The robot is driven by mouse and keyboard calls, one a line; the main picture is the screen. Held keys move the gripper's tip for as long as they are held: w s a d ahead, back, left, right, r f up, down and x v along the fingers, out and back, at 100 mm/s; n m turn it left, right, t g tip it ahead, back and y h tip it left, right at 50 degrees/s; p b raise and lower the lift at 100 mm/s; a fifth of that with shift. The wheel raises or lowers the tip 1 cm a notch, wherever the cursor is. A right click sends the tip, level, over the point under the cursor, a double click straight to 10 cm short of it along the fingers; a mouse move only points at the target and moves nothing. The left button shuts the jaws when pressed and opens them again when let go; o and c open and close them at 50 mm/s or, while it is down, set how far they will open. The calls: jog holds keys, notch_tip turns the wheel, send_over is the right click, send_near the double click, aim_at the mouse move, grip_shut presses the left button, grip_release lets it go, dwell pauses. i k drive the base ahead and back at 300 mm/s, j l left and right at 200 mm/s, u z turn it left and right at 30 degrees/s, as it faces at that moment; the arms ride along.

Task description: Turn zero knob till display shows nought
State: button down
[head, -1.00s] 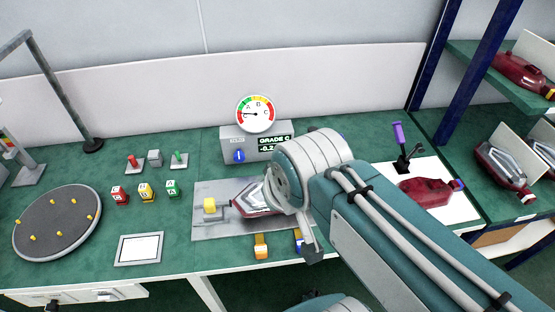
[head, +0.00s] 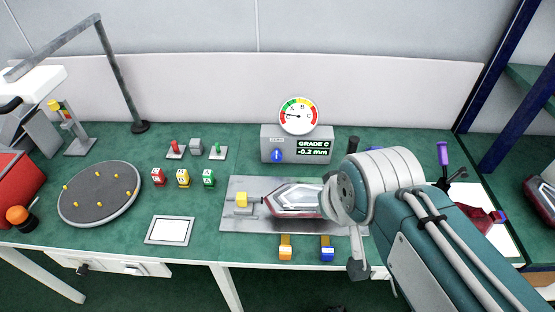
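The gauge box (head: 269,145) stands at the back of the green bench, with a round dial (head: 299,115) on top. Its display (head: 314,150) reads GRADE C and -0.2 mm. A blue round knob (head: 277,156) with a white mark, upright or nearly so, sits on the box's front left under a small label. The dial's needle points left, into the red. A red and clear tail lamp (head: 296,198) lies on a grey plate (head: 262,221) before the box. My arm comes in from the lower right, right of the knob and apart from it. Its fingers are not clearly visible.
A yellow block (head: 241,199) stands at the plate's left end. Orange (head: 285,247) and blue (head: 327,248) blocks lie at the front edge. Lettered blocks (head: 183,178) and a round turntable (head: 99,193) are left. A purple-handled tool (head: 442,155) stands right. Bench left of the plate is partly clear.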

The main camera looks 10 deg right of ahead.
aim_at(276, 155)
jog(key=i+j, duration=0.15)
jog(key=j, duration=0.25)
jog(key=i+j, duration=0.15)
jog(key=j, duration=0.25)
jog(key=i+j, duration=0.2)
jog(key=j, duration=0.2)
